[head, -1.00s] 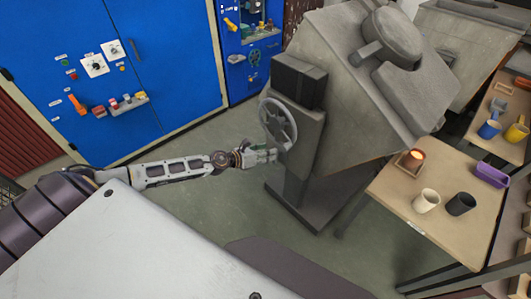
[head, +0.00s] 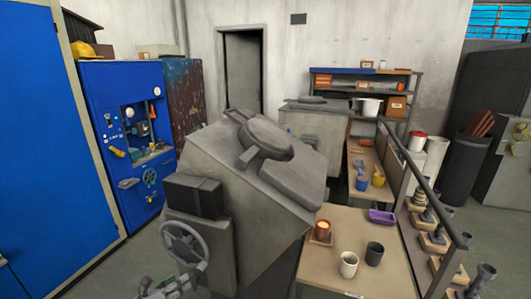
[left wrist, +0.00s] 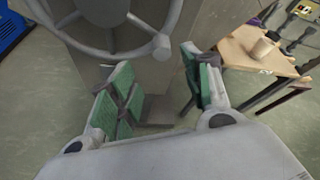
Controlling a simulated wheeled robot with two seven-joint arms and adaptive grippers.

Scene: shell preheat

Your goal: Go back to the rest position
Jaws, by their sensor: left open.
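My left gripper (head: 164,288) shows at the bottom edge of the head view, just below the handwheel (head: 184,245) of the grey tilted furnace (head: 255,175). In the left wrist view the left gripper (left wrist: 157,62) is open, its green-padded fingers spread apart with nothing between them. The handwheel (left wrist: 110,50) also shows there, beyond and above the left finger; I cannot tell if anything touches it. Most of my left arm is out of the head view. My right gripper is in neither view.
A wooden table (head: 345,225) right of the furnace holds a glowing cup (head: 323,228), a white mug (head: 348,265), a dark mug (head: 374,253) and a purple tray (head: 382,216). A railing (head: 425,180) runs beyond it. Blue cabinets (head: 42,150) stand at left.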

